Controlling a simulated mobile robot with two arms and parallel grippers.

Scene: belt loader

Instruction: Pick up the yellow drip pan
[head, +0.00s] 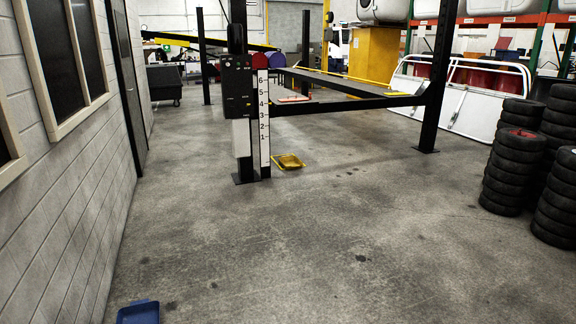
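The yellow drip pan (289,162) lies on the concrete floor in the middle distance of the head view. It is just right of the base of a black lift post and looks shallow and tray-like. Several metres of floor seem to lie between me and it. Neither of my grippers shows in the head view.
A black four-post lift post (240,110) with a numbered white scale stands beside the pan. A blue pan (138,312) lies at the bottom left, near the brick wall (75,190). Stacked tires (515,170) stand at the right. The floor (330,245) between is clear.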

